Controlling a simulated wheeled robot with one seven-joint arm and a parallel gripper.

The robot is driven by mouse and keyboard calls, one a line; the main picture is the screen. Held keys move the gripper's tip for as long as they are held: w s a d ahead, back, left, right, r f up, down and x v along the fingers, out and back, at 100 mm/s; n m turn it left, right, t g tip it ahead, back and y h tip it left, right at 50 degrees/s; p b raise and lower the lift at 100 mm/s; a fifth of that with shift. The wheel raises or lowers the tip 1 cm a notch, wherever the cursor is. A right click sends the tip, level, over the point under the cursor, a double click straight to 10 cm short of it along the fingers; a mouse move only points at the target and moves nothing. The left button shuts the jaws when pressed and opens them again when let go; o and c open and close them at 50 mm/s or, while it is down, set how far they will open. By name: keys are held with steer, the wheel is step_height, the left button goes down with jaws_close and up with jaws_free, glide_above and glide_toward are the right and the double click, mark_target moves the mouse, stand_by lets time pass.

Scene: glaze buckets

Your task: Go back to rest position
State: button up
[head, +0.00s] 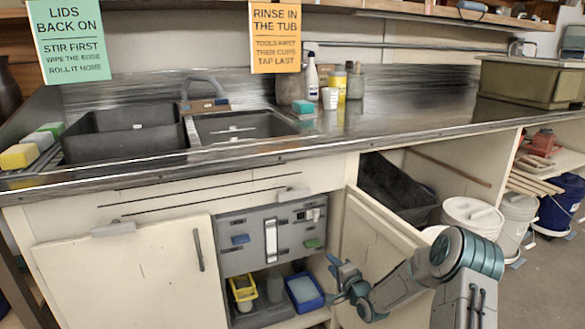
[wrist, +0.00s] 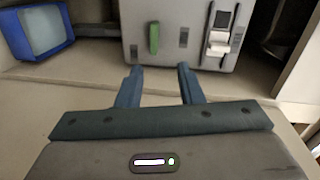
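My gripper (head: 337,280) is in front of the open sink cabinet, beside the open right door (head: 375,250). In the wrist view my gripper (wrist: 159,69) has its two fingers apart, with nothing between them. Beyond the fingertips is a grey panel (wrist: 188,52) with a green piece (wrist: 153,38) and a white fitting (wrist: 219,38). The grey panel (head: 240,258) also shows in the head view under the sink. My arm comes in from the lower right.
A blue bin (head: 304,291) and a yellow caddy (head: 243,291) stand in the cabinet. The left door (head: 125,275) is on the left. White buckets (head: 472,216) and a blue bucket (head: 558,207) stand at the right. The steel counter (head: 420,105) is above.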

steer(key=s+r+n+g+h+p, duration=0.25)
steer(key=s+r+p, duration=0.25)
steer(key=r, duration=0.5)
steer(key=s+d+r+n+g+h+p, duration=0.1)
steer(key=s+r+n+g+h+p, duration=0.3)
steer(key=r, duration=0.6)
steer(key=s+r+n+g+p, duration=0.1)
steer(key=s+r+p, duration=0.55)
steer(key=r, duration=0.35)
steer(key=s+r+n+g+p, duration=0.2)
steer(key=s+r+p, duration=0.4)
steer(key=s+r, duration=0.3)
steer(key=s+a+r+n+g+p, duration=0.1)
steer(key=s+r+p, duration=0.5)
steer(key=s, duration=1.2)
step_height(320, 180, up, 4)
steer(key=shift+s+a+n+g+p, duration=0.3)
steer(key=shift+n+g, duration=0.45)
steer(key=shift+g, duration=0.3)
